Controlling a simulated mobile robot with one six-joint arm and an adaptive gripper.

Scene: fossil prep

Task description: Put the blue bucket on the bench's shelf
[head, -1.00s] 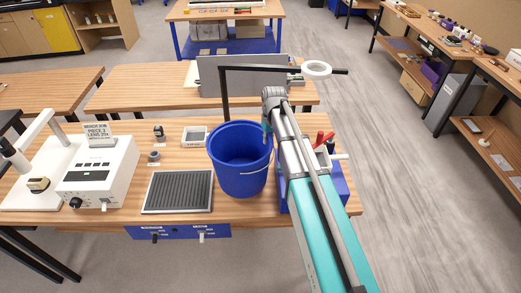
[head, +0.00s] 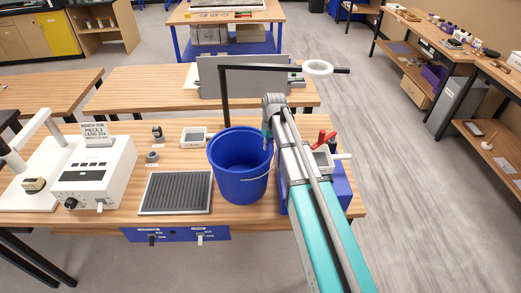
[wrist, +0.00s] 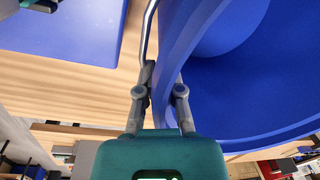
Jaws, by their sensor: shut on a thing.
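The blue bucket (head: 240,165) is upright and open-topped, with a thin wire handle, over the near wooden bench (head: 110,215). I cannot tell whether its base touches the bench top. My gripper (head: 267,140) is at the bucket's right rim. In the wrist view my gripper (wrist: 163,85) is shut on the wall of the bucket (wrist: 225,90), one finger on each side. The bucket looks empty, though its bottom is hard to see. A bench at the back has a blue lower shelf (head: 268,46) with boxes standing on it.
A grey ridged tray (head: 175,192), a white device (head: 95,172) and small items lie left of the bucket. A blue box (head: 337,190) with red-handled tools stands right of it. A black post and arm (head: 225,95) rises behind. Open floor (head: 400,190) lies to the right.

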